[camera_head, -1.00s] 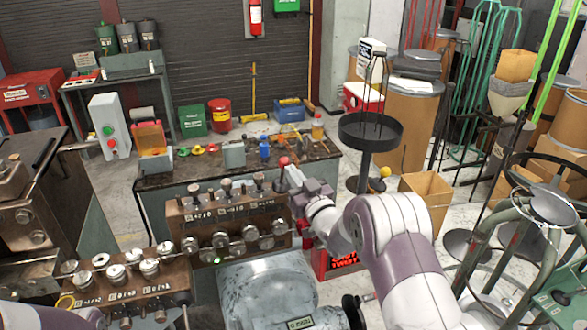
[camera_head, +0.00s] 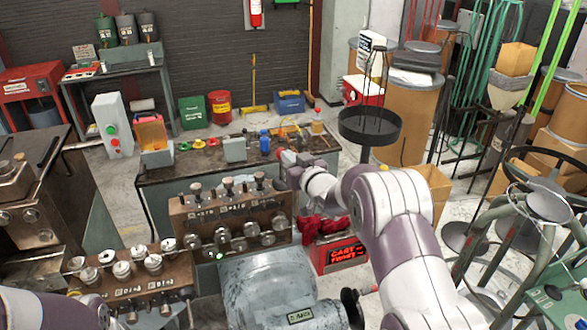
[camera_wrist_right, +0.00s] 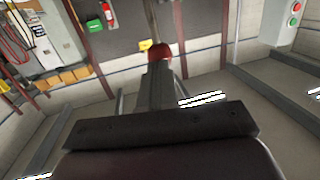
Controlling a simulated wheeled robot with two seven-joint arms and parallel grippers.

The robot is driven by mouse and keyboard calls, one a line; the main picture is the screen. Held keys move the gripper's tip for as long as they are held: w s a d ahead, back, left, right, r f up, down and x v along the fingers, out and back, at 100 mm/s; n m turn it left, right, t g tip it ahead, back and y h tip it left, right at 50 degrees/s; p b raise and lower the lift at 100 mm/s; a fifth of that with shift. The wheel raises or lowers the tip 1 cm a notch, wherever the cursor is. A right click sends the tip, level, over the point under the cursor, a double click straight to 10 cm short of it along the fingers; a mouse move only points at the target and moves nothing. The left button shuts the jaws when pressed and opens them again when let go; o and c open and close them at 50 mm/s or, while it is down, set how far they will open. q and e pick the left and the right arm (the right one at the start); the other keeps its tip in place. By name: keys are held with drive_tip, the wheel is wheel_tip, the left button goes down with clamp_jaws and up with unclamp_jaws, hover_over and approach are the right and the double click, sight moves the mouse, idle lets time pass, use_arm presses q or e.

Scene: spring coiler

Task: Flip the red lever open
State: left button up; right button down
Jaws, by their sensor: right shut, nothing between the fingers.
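A small red knob (camera_head: 281,154) shows at the tip of my right gripper (camera_head: 290,160), above the rear of the spring coiler (camera_head: 240,207). In the right wrist view a red knob (camera_wrist_right: 160,53) lies straight ahead at the end of the grey fingers (camera_wrist_right: 156,88). I cannot tell whether they touch. The right gripper is shut with nothing between its fingers. The lever's shaft is mostly hidden by the gripper.
A workbench (camera_head: 190,172) with tools and bottles stands behind the coiler. A red box with a lit sign (camera_head: 342,255) and red cloths stands right of it. A round black tray stand (camera_head: 369,126) and brown drums (camera_head: 408,110) stand behind my right arm.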

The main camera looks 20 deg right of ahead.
drive_tip(key=shift+w+a+r+b, duration=0.1)
drive_tip(key=shift+w+r+b, duration=0.2)
drive_tip(key=shift+w, duration=0.65)
drive_tip(key=shift+w+d+r+b, duration=0.1)
drive_tip(key=shift+w+b, duration=0.3)
drive_tip(key=shift+w, duration=0.5)
drive_tip(key=shift+w+a+r+b, duration=0.15)
drive_tip(key=shift+w+b, duration=0.2)
drive_tip(key=shift+w, duration=0.6)
drive_tip(key=shift+f, duration=0.1)
